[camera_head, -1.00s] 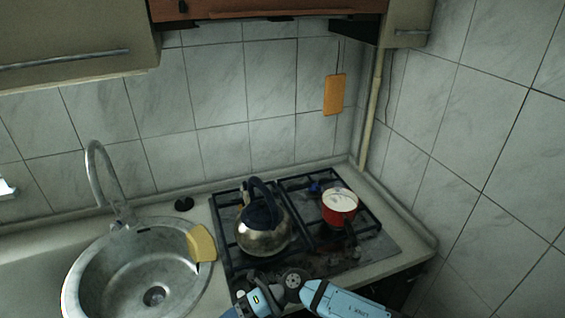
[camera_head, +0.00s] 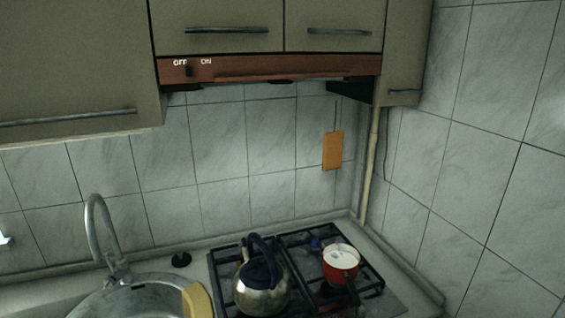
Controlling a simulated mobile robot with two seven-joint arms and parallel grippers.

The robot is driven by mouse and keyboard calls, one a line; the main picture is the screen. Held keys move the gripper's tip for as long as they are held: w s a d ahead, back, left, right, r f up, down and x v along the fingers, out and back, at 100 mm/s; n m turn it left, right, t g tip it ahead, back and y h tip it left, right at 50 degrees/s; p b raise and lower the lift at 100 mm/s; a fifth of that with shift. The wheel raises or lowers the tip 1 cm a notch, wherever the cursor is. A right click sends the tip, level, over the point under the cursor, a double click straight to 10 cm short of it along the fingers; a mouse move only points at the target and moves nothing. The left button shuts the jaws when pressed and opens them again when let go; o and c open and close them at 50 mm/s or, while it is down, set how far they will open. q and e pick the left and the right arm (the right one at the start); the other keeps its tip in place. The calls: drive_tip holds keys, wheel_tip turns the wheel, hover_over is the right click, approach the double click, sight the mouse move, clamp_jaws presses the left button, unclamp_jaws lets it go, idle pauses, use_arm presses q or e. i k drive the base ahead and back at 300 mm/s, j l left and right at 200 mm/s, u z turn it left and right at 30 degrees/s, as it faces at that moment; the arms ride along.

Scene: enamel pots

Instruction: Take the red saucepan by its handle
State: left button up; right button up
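The red saucepan (camera_head: 343,271) stands upright on the right back part of the gas stove at the lower right. The end of the handle is near the bottom edge of the view. Neither of my grippers shows in the head view now.
A metal kettle (camera_head: 261,293) with a dark handle stands on the stove (camera_head: 314,291), left of the saucepan. A tiled wall (camera_head: 490,190) closes the right side. An orange board (camera_head: 332,151) hangs behind.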

sight(347, 270)
drive_tip(key=u, duration=0.45)
drive_tip(key=j+u, duration=0.1)
drive_tip(key=u, duration=0.75)
drive_tip(key=j+u, duration=0.1)
drive_tip(key=u, duration=0.75)
drive_tip(key=z, duration=2.65)
drive_tip(key=i+z, duration=0.55)
drive_tip(key=i, duration=0.1)
